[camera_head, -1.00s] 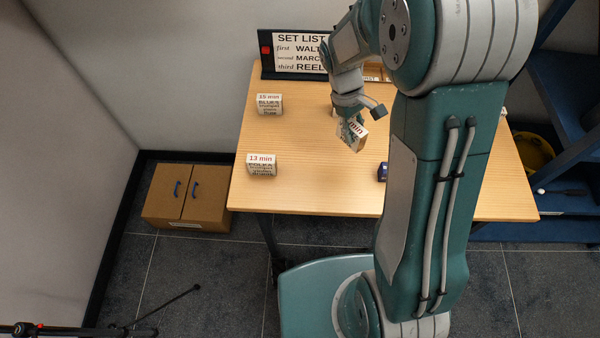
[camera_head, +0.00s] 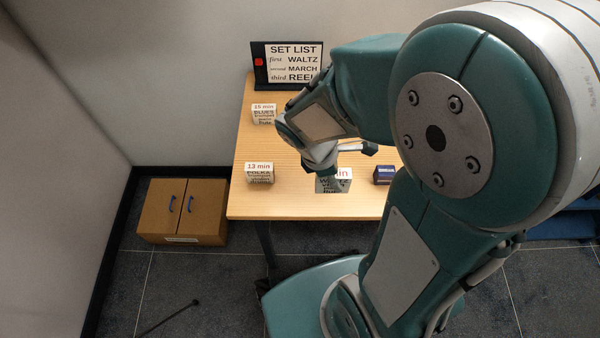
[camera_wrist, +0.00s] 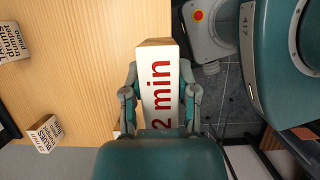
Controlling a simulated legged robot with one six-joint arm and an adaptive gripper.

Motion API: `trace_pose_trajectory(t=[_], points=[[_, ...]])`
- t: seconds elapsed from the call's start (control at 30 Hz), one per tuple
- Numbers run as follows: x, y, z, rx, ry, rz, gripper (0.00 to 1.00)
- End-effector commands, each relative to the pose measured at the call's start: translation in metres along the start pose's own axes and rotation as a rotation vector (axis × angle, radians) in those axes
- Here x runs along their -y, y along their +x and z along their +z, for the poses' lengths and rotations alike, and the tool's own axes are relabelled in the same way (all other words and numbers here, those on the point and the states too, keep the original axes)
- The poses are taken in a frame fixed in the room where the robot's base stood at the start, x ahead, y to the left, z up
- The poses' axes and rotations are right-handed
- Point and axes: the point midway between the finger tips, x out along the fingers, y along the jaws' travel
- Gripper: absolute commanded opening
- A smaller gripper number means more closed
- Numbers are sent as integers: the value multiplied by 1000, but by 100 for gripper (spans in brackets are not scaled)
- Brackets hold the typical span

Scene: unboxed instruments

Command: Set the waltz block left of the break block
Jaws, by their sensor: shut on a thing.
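The waltz block (camera_head: 333,185) is white, with "WALTZ" on its front and red print on top. It is upright near the table's front edge, left of a small dark blue block (camera_head: 384,174) with a gap between. The blue block's lettering is too small to read, so I cannot tell if it is the break block. My gripper (camera_head: 328,170) is shut on the waltz block from above. In the wrist view the waltz block (camera_wrist: 159,88), its top reading "2 min", is between the fingers of my gripper (camera_wrist: 160,98). Whether it touches the table is unclear.
A polka block (camera_head: 259,174) stands at the table's left front, and a blues block (camera_head: 264,114) behind it. The set list board (camera_head: 292,62) stands at the back. The wooden table (camera_head: 285,200) is bare between the polka and waltz blocks. My arm hides its right side.

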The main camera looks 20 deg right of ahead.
Motion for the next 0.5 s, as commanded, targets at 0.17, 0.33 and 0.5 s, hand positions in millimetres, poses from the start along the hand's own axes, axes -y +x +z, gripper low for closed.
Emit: trace_pose_trajectory(t=[0.17,0.33,0.5], points=[[-26,6,-23,1,-1,-1,0],[-50,12,-46,2,0,-2,0],[-65,30,-66,3,-1,-3,0]])
